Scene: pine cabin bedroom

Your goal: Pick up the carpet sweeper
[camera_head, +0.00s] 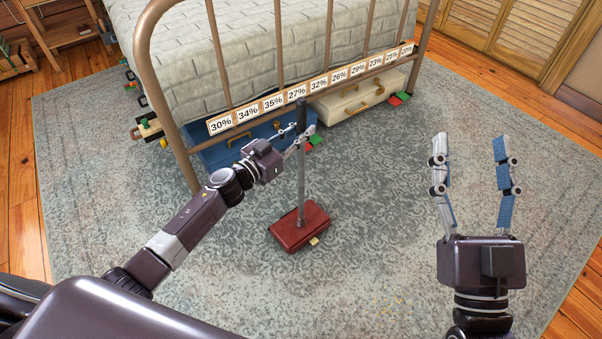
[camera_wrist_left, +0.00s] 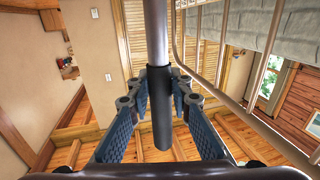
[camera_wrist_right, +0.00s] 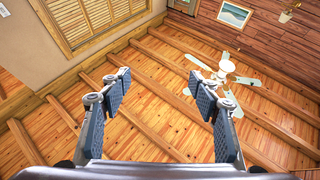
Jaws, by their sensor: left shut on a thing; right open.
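The carpet sweeper has a dark red base (camera_head: 300,226) on the rug, a thin grey pole (camera_head: 301,185) standing nearly upright, and a black grip at the top. My left gripper (camera_head: 301,138) reaches in from the left and is shut on the upper pole near the black grip. In the left wrist view the black grip (camera_wrist_left: 161,125) lies between the two fingers, with the grey pole (camera_wrist_left: 156,30) beyond. My right gripper (camera_head: 469,145) is open and empty above the rug at the right. Its spread fingers also show in the right wrist view (camera_wrist_right: 158,82).
A metal-framed bed (camera_head: 228,60) with a row of percentage labels stands behind the sweeper. A blue drawer (camera_head: 225,153) and a white drawer (camera_head: 345,104) sit under it. The patterned rug (camera_head: 380,230) is otherwise mostly clear.

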